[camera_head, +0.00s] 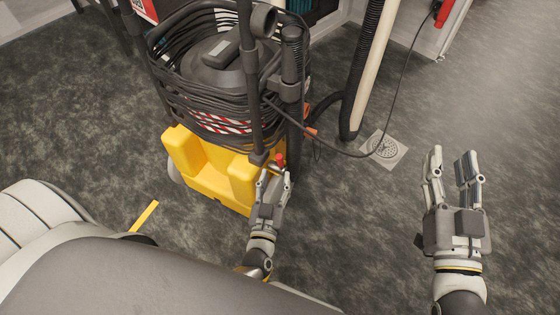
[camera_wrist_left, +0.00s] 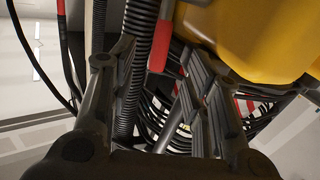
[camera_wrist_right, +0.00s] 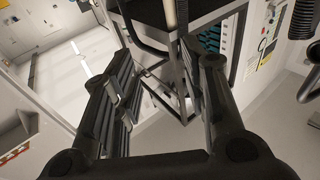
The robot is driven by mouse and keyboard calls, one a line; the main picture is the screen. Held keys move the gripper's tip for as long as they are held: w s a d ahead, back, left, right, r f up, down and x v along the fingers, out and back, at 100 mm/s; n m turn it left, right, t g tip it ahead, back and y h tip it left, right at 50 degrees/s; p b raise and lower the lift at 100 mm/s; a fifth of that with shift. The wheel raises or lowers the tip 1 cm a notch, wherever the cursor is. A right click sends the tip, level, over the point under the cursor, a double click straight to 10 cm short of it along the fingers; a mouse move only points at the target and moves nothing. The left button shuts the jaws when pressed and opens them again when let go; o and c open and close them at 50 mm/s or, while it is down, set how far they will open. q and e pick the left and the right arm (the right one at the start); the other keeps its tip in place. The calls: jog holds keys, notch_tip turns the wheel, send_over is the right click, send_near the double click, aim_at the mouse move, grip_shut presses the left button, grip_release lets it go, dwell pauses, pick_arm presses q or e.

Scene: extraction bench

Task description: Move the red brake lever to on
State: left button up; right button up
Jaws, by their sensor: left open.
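The red brake lever (camera_head: 280,160) stands low on the right side of the machine, beside its yellow base (camera_head: 240,182). In the left wrist view a red grip on a grey bar (camera_wrist_left: 158,58) shows between the fingertips, nearer the right finger. My left gripper (camera_head: 271,178) is open, with its fingertips right at the lever. I cannot tell whether a finger touches it. My right gripper (camera_head: 452,165) is open and empty, held over the floor at the right. It also shows in the right wrist view (camera_wrist_right: 165,75), with nothing between its fingers.
Black hoses and cables (camera_head: 175,85) wrap the machine's drum above the base. A thick ribbed hose and a pale pole (camera_head: 375,60) rise to its right. A floor drain (camera_head: 384,149) lies beyond. A yellow floor strip (camera_head: 145,216) lies at left. The floor at right is clear.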

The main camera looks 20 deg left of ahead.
aim_at(279, 164)
pick_arm(q)
jog(key=b+x, duration=0.1)
jog(key=x, duration=0.5)
jog(key=shift+w+f, duration=0.1)
jog(key=shift+w, duration=0.3)
jog(key=shift+w+a+b, duration=0.2)
jog(key=shift+w+b, duration=0.15)
jog(key=shift+w, duration=0.15)
pick_arm(e)
jog(key=s+r+t+y, duration=0.1)
jog(key=s+r+t, duration=0.2)
jog(key=r+t, duration=0.2)
jog(key=shift+a+r+y, duration=0.15)
jog(key=shift+r+y, duration=0.15)
jog(key=shift+r, duration=1.1)
pick_arm(q)
grip_shut()
